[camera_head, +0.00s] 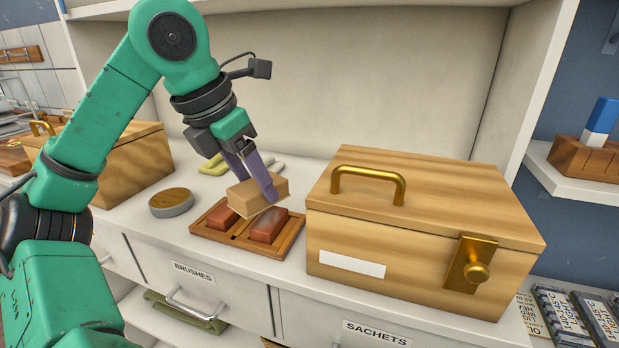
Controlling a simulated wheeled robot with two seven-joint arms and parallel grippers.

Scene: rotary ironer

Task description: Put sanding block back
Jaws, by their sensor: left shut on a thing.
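My left gripper (258,188), with purple fingers, is shut on a tan sanding block (247,198). The block is held above the back part of a wooden tray (238,253) on the white counter. The tray has compartments, and two reddish-brown blocks (268,226) (221,217) sit in it side by side. The held block and the fingers cover part of the tray's back, so I cannot see what is under them. My right gripper is not in view.
A large wooden box (385,225) with a brass handle stands close right of the tray. A round grey tin (171,203) is to the left, and another wooden box (135,168) is farther left. Pale green and cream items (262,164) lie behind. Drawers (201,288) are below.

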